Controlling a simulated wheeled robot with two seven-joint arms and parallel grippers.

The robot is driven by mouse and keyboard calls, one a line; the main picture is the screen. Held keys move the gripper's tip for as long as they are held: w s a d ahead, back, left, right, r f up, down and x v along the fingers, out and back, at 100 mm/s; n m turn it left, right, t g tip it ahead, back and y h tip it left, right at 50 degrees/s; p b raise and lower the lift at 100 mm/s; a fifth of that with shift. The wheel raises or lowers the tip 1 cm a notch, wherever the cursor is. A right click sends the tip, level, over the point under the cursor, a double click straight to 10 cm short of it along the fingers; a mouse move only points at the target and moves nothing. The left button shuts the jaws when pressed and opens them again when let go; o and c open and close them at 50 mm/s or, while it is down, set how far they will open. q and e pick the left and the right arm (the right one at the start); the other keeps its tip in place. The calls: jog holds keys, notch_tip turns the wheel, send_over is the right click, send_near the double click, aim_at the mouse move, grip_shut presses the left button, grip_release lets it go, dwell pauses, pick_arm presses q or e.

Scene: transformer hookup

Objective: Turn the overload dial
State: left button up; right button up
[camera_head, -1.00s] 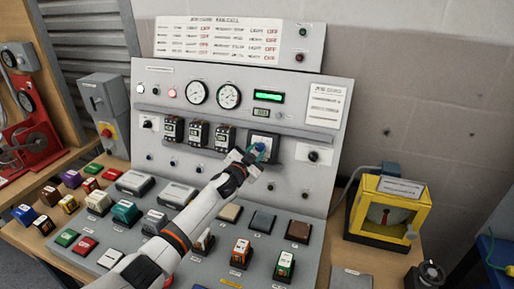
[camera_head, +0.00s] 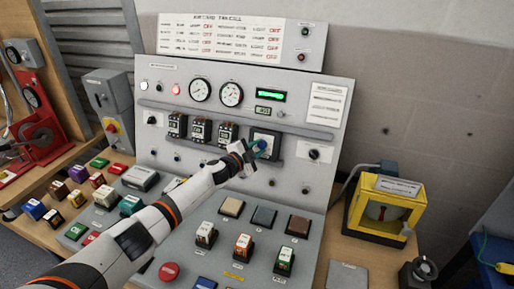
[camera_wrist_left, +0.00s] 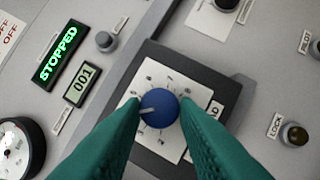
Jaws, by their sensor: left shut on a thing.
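The overload dial (camera_head: 262,144) is a round blue knob on a white scale plate in a dark square frame, low on the upright panel. In the left wrist view the dial (camera_wrist_left: 160,108) shows a pale pointer line aimed to the left and slightly down. My left gripper (camera_head: 257,147) reaches up to it from the lower left. Its two teal fingers (camera_wrist_left: 160,112) are closed on the dial's left and right sides. The fingers cover parts of the scale plate. My right gripper is out of view.
A green "STOPPED" display (camera_wrist_left: 60,52) and a "001" counter (camera_wrist_left: 82,83) are beside the dial. Breakers (camera_head: 200,130) stand left of it, and a lock knob (camera_wrist_left: 294,134) is to the right. The sloped desk below holds several coloured blocks. A yellow box (camera_head: 385,208) stands at right.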

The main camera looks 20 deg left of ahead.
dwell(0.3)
pick_arm(q)
jog(key=o, duration=1)
jog(key=shift+c, duration=0.2)
jog(key=shift+s, duration=0.1)
jog(key=shift+s+a, duration=0.15)
jog(key=shift+s, duration=0.1)
jog(key=v, duration=1.1)
jog(key=shift+s+b, duration=0.15)
jog(key=shift+b, duration=0.2)
